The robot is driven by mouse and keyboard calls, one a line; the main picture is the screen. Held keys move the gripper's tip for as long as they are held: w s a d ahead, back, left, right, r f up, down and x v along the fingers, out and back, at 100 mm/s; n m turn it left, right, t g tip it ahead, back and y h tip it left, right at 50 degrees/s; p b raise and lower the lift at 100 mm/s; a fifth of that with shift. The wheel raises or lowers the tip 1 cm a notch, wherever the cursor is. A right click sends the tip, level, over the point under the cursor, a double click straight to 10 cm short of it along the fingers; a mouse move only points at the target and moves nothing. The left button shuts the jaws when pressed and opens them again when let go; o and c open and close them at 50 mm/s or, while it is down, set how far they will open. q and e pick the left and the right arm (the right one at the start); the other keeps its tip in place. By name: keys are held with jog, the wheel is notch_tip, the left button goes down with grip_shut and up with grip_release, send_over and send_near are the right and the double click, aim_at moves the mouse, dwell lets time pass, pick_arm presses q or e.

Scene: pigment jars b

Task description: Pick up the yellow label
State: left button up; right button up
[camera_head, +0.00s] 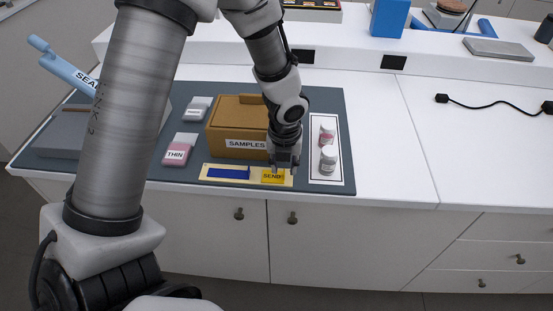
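The yellow label (272,177), marked "SEND", lies on the right end of a pale strip (204,172) near the front edge of the dark mat. My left gripper (280,168) points down right over the label, its fingertips at or just above the label's upper right part. The fingers are small here, and I cannot tell whether they are open or shut, or touching the label. My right gripper is not in view.
A blue label (228,173) lies left on the same strip. Behind stands a brown "SAMPLES" box (225,130). Two jars (328,159) stand on a white card to the right. A "THIN" container (177,153) is left. The right worktop is mostly clear.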

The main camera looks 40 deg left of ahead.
pick_arm(q)
jog(key=f, duration=0.2)
jog(key=shift+w+a+f, duration=0.15)
jog(key=shift+w+f, duration=0.1)
jog(key=shift+f, duration=0.1)
jog(key=shift+s+r, duration=0.1)
jog(key=shift+r, duration=0.05)
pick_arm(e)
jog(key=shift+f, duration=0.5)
pick_arm(q)
grip_shut()
